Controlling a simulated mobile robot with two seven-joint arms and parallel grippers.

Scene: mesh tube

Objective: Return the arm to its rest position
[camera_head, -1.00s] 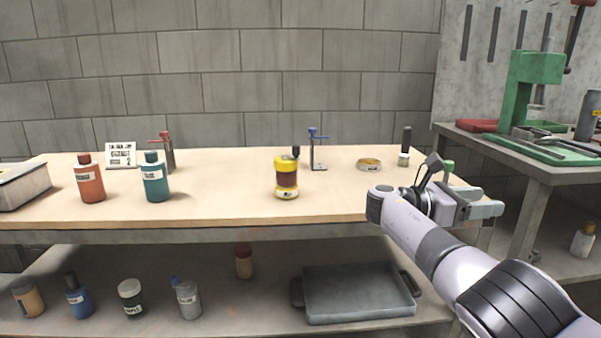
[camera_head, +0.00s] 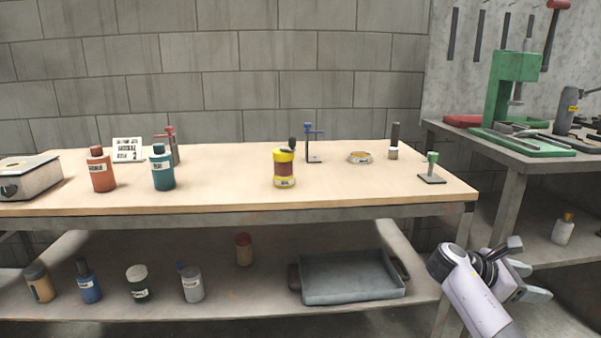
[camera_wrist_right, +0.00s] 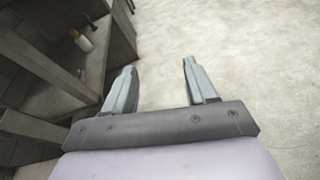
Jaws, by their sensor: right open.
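My right gripper (camera_head: 531,280) is low at the lower right of the head view, in front of the bench and below its top, apart from everything. In the right wrist view its two fingers (camera_wrist_right: 157,82) are spread, with only pale floor between them. My left gripper is in neither view. The wooden workbench (camera_head: 240,192) holds a yellow-banded jar (camera_head: 284,170), a blue-topped stand (camera_head: 311,145), a shallow round dish (camera_head: 359,157) and a small green-topped stand (camera_head: 432,168) near the right end.
Red (camera_head: 101,170) and teal (camera_head: 162,168) bottles stand at the left of the bench. The lower shelf holds a grey tray (camera_head: 350,285) and several bottles. A side table (camera_head: 512,172) with a green press (camera_head: 510,95) stands right. Open floor (camera_wrist_right: 240,60) lies around the gripper.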

